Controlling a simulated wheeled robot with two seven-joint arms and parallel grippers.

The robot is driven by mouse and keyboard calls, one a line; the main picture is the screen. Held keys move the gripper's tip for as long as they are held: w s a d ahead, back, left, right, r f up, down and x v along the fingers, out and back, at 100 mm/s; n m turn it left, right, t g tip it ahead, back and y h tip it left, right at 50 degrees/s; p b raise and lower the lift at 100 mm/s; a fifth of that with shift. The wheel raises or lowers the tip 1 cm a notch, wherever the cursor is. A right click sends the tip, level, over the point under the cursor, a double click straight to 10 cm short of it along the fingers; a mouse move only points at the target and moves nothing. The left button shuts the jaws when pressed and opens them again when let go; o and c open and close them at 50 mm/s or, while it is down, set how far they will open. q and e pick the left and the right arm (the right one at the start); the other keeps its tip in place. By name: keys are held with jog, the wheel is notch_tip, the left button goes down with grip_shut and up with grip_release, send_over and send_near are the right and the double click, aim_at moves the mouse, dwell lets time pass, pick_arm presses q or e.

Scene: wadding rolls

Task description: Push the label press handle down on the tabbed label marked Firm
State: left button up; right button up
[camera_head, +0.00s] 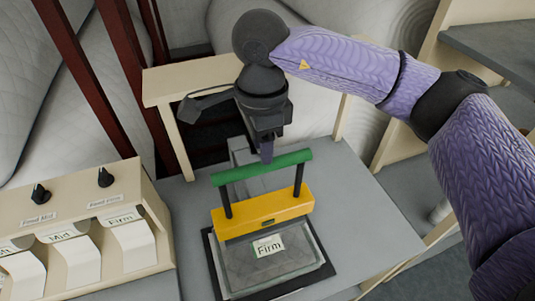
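The label press stands on the grey table, with a yellow press bar (263,212) and a green handle (262,167) on two black posts. Under the front of the bar, a grey pad in a black frame (219,284) carries the label marked Firm (268,246), lying face up. My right gripper (266,152) comes down from above, just behind or at the green handle near its middle. I cannot tell if it touches the handle. Its fingers show as one narrow dark shape, so their opening is unclear. My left gripper is not in view.
A cream label dispenser (150,199) with black knobs and hanging labels, including Mid and Firm, stands at the left. A cream frame (165,95) stands behind the press. Dark red posts and large pale rolls are at the back. The table right of the press is clear.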

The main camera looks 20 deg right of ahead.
jog(key=shift+r, duration=0.1)
dwell(0.4)
notch_tip(320, 180, up, 6)
jog(key=p, duration=0.3)
